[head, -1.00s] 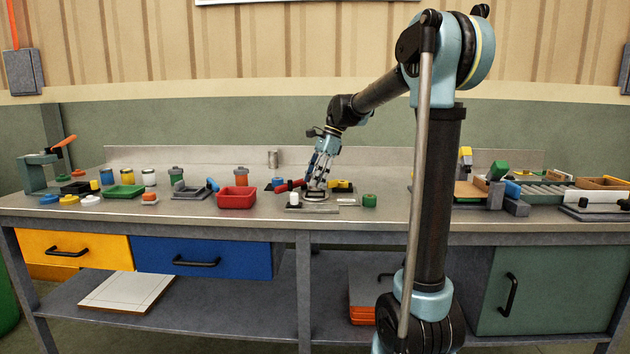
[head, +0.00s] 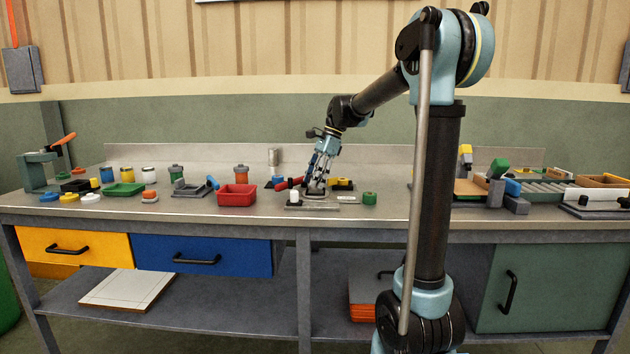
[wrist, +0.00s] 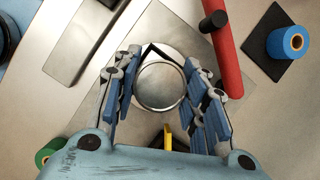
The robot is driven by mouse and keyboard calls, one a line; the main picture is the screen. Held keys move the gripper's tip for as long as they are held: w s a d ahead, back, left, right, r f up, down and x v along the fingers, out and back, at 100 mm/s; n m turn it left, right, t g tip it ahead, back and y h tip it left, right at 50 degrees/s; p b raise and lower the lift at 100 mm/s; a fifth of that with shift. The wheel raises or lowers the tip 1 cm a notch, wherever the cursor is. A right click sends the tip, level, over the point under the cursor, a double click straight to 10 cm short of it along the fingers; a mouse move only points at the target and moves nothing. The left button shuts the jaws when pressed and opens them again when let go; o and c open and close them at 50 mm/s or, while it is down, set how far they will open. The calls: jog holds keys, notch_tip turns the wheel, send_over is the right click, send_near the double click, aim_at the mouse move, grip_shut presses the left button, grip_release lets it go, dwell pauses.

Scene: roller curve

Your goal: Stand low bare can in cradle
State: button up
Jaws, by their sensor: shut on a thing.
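A round bare metal can (wrist: 160,87) sits between my fingers in the wrist view, seen from above with its rim toward the camera. My gripper (wrist: 161,92) is shut on it, with blue-padded fingers on its left and right sides. In the head view my gripper (head: 317,190) is low over the middle of the bench, and its fingers mostly hide the can. A pale piece with a dark V-shaped edge (wrist: 153,50) shows just beyond the can's rim. I cannot tell whether this is the cradle, or whether the can touches it.
A red cylinder (wrist: 223,50) and a blue roll (wrist: 288,43) on a black pad lie close by. A yellow piece (wrist: 168,137) is near the can. A metal can (head: 273,157) stands behind.

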jog(key=shift+f, duration=0.45)
dwell(1.0)
jog(key=o, duration=1.2)
jog(key=o, duration=0.4)
jog(key=shift+r, duration=4.5)
